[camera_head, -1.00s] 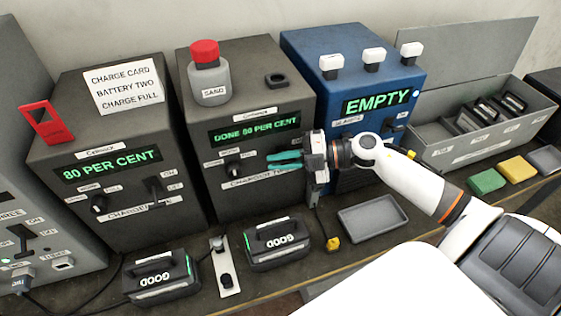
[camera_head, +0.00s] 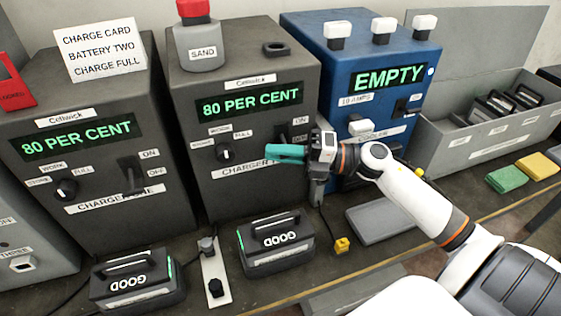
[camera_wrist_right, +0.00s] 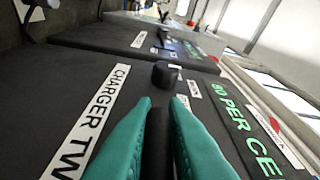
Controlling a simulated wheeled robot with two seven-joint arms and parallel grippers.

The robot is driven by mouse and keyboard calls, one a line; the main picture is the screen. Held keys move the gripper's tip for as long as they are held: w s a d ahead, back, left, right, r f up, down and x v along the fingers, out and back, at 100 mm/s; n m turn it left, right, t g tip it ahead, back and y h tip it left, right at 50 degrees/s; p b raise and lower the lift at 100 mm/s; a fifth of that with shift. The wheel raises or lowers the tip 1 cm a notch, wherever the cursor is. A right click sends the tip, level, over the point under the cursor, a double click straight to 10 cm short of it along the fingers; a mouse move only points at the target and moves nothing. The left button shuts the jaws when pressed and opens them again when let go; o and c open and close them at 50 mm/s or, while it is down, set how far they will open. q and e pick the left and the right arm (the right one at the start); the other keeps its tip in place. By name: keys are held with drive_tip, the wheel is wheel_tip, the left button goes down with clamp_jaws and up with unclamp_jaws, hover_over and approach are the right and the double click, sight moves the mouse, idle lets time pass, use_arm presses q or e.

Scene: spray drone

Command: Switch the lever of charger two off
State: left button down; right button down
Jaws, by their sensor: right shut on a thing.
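Charger two (camera_head: 228,120) is a dark box in the middle of the head view, its green display (camera_head: 250,100) reading "80 PER CENT". Its lever (camera_head: 283,133) is at the right of its front, beside the ON and OFF labels, partly hidden by my gripper. My right gripper (camera_head: 272,153) has its teal fingers at the lever. In the right wrist view the two fingers (camera_wrist_right: 160,135) close around the dark lever (camera_wrist_right: 157,140), with the charger's round knob (camera_wrist_right: 165,75) beyond. I cannot tell the lever's exact position. My left gripper is not in view.
Charger one (camera_head: 95,150) stands to the left, also showing "80 PER CENT". A blue box (camera_head: 390,75) marked "EMPTY" stands to the right. Two batteries marked GOOD (camera_head: 137,290) (camera_head: 276,243) sit in front of the chargers. A sand bottle (camera_head: 203,55) stands on charger two.

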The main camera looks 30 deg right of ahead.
drive_tip(key=shift+f+n+b, duration=0.25)
drive_tip(key=shift+n+b, duration=0.05)
drive_tip(key=c, duration=1.5)
unclamp_jaws()
drive_tip(key=shift+w, duration=0.1)
drive_tip(key=shift+r, duration=0.1)
drive_tip(key=shift+d, duration=0.1)
drive_tip(key=shift+s+d, duration=0.3)
drive_tip(key=b+v, duration=0.2)
drive_tip(key=v, duration=0.9)
drive_tip(key=shift+b, duration=0.4)
